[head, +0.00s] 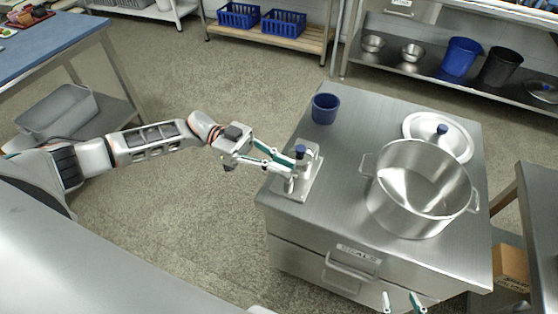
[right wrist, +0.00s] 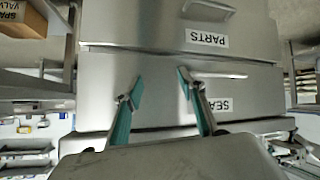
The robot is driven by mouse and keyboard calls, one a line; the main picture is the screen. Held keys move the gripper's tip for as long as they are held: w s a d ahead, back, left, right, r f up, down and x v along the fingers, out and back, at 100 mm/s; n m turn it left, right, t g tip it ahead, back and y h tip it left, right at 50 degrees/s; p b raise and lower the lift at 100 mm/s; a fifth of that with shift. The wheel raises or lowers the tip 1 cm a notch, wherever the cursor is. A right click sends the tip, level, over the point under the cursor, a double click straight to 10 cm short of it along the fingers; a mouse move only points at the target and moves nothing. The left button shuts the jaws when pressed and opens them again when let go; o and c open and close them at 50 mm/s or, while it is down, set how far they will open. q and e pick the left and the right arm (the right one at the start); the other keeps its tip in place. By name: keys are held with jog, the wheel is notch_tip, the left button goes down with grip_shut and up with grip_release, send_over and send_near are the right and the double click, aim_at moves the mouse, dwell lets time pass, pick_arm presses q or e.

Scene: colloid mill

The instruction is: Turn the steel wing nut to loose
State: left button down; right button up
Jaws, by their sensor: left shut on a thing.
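A small steel fixture with a blue knob (head: 300,151) stands on a light plate (head: 312,181) at the left edge of the steel cabinet top. My left gripper (head: 293,169) reaches in from the left, its green-lined fingers closed at the fixture's side, below the knob. The steel wing nut is too small and covered by the fingers to make out clearly. My right gripper (head: 404,301) is at the bottom edge of the head view, in front of the cabinet. In the right wrist view its fingers (right wrist: 160,86) are apart and empty, facing the drawer fronts.
A large steel pot (head: 418,222) stands right of the fixture, with a lid (head: 455,133) behind it. A blue cup (head: 325,108) stands at the cabinet's back left. Cabinet top (head: 335,215) between fixture and pot is clear. A blue-topped table (head: 55,45) is far left.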

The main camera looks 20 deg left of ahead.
pick_arm(q)
jog(key=shift+r+n+t+p, duration=0.35)
jog(key=shift+n+t+p, duration=0.05)
jog(key=shift+t+p, duration=0.2)
jog(key=shift+f, duration=0.25)
pick_arm(e)
jog(key=shift+s+a+r, duration=0.15)
jog(key=shift+s+a, duration=0.4)
jog(key=shift+s, duration=0.05)
pick_arm(q)
jog(key=c, duration=2.2)
grip_release()
jog(key=shift+s, duration=0.1)
jog(key=shift+o, duration=0.2)
jog(key=shift+a+f, duration=0.1)
jog(key=a, duration=1.2)
jog(key=shift+w, duration=0.2)
pick_arm(e)
jog(key=shift+w+d+r, duration=0.15)
jog(key=shift+w+r, duration=0.05)
jog(key=shift+r, duration=0.05)
pick_arm(q)
jog(key=shift+s, duration=0.1)
pick_arm(e)
jog(key=shift+s, duration=0.1)
